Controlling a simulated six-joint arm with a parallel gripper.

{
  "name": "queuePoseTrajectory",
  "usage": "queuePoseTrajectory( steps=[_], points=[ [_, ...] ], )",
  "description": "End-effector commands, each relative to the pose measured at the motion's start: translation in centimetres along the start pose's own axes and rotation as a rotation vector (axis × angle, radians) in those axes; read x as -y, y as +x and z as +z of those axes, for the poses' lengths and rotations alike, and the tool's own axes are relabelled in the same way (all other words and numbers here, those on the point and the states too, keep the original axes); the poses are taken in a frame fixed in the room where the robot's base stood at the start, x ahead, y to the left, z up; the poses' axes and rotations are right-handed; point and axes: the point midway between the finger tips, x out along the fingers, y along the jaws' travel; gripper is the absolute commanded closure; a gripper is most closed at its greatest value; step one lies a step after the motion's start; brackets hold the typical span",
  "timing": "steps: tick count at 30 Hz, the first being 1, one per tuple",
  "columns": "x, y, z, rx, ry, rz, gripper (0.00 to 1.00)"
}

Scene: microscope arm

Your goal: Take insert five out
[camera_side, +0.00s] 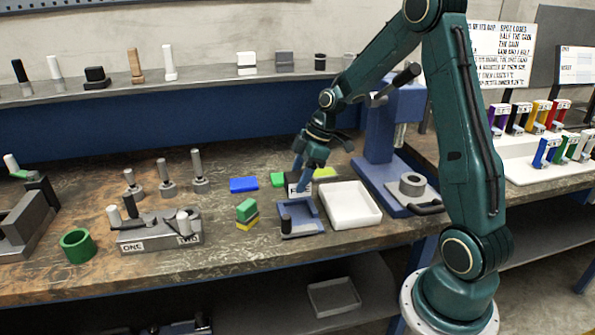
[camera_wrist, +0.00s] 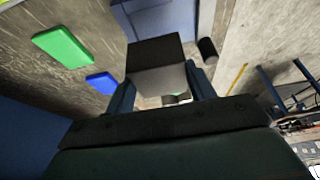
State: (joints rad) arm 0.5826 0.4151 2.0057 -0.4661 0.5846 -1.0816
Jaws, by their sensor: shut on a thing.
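My gripper (camera_side: 306,172) is shut on a dark block-shaped insert (camera_side: 299,188) with a white label, too small to read. In the wrist view the insert (camera_wrist: 158,65) sits between the two blue fingers, with a dark top and a paler grey face. A blue fixture (camera_side: 312,228) with a shallow recess and an upright black knob (camera_side: 286,224) stands just in front of the insert on the bench. In the wrist view the fixture (camera_wrist: 165,18) lies beyond the insert. I cannot tell whether the insert touches the fixture or the bench.
A white tray (camera_side: 352,206) stands right of the fixture, close to the blue press (camera_side: 383,125). Blue (camera_side: 244,185), green (camera_side: 277,180) and yellow-green (camera_side: 326,173) flat blocks lie around my gripper. A green-and-yellow stack (camera_side: 247,214) and a grey block labelled ONE (camera_side: 160,238) are left.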

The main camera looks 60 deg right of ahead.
Motion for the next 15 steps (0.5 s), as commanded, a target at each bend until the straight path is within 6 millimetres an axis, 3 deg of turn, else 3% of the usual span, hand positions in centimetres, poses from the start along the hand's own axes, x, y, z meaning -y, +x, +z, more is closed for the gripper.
queuePoseTrajectory(
  steps=[6,15],
  points=[
    [-0.2,-4.3,-1.8,-0.004,-0.006,0.011,1.0],
    [-0.2,-9.0,-3.7,-0.004,-0.004,0.009,1.0]
  ],
)
